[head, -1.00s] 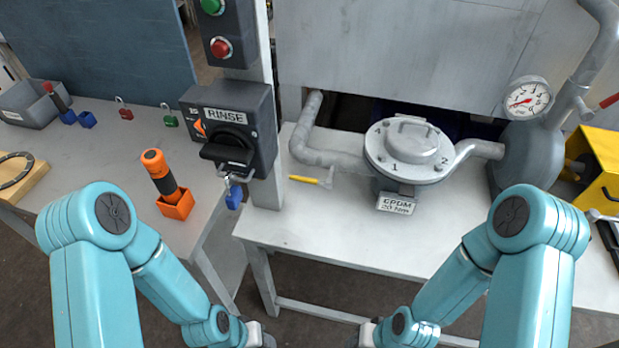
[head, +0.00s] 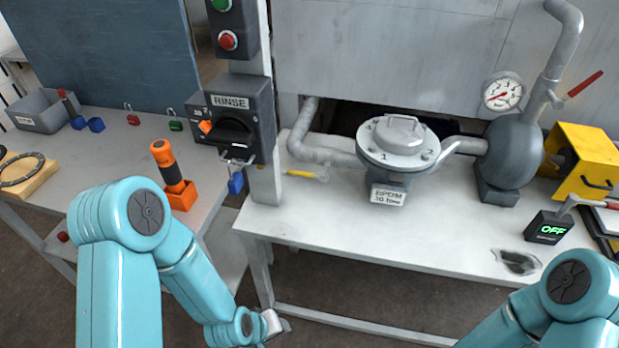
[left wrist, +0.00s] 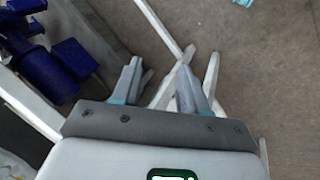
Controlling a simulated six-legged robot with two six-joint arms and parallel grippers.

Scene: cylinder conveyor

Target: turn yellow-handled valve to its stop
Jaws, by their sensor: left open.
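The only clear valve lever in view is red (head: 584,84), on the pipe at the upper right. My left gripper (head: 277,327) is low in front of the bench, away from the yellow handle. In the left wrist view its fingers (left wrist: 158,88) are apart with nothing between them, above the floor. My right gripper is out of view; only its arm shows.
The rinse switch box (head: 233,118) with a hanging blue padlock (head: 236,184) stands on a post left of the yellow handle. A gauge (head: 502,93), a yellow box (head: 584,160) and an OFF display (head: 549,228) are at the right. The front of the bench is mostly clear.

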